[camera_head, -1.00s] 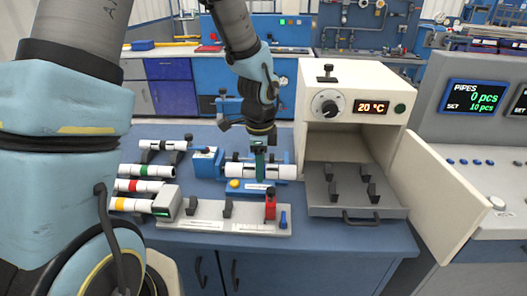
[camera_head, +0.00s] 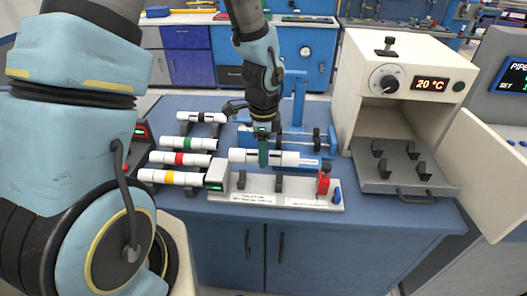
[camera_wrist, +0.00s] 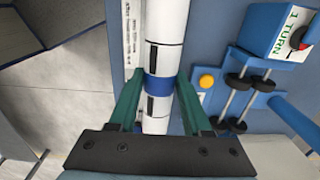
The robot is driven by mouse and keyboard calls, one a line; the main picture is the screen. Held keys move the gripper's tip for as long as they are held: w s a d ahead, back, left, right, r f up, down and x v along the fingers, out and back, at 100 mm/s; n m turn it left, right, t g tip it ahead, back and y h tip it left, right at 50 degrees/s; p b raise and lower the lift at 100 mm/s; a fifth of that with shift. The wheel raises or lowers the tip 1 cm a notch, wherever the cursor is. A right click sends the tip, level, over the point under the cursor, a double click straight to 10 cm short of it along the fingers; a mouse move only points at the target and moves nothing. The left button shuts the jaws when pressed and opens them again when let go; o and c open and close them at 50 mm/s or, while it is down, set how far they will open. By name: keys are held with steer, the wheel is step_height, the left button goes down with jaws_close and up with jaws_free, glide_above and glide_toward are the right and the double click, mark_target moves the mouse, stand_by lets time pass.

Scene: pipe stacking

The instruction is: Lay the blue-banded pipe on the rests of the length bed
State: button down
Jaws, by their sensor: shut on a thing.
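The blue-banded pipe (camera_head: 243,156) is white and lies roughly level in my gripper (camera_head: 263,153). In the wrist view its blue band (camera_wrist: 158,88) sits between the green fingers, which are shut around the pipe. The length bed (camera_head: 261,201) is a pale base with dark upright rests, a display block (camera_head: 215,177) at its left end and a red stop (camera_head: 323,182) at its right. The pipe is held above and just behind the bed, apart from the rests. The bed's labelled edge (camera_wrist: 134,45) shows left of the pipe in the wrist view.
The blue roller stand (camera_wrist: 270,90) with black rollers is empty behind the pipe. Several other banded pipes (camera_head: 187,159) lie in a rack at left. An open oven (camera_head: 398,100) with a tray of rests (camera_head: 405,180) and a swung-out door (camera_head: 500,185) stands at right.

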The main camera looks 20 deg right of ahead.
steer(key=b, duration=0.5)
glide_above(264, 185)
steer(key=shift+f, duration=3.35)
steer(key=shift+f, duration=0.5)
steer(key=shift+c, duration=1.3)
jaws_free()
steer(key=shift+r, duration=0.1)
step_height(264, 185, up, 11)
steer(key=shift+s+a+f+b, duration=0.1)
steer(key=shift+s+f+b, duration=0.05)
steer(key=shift+b, duration=0.3)
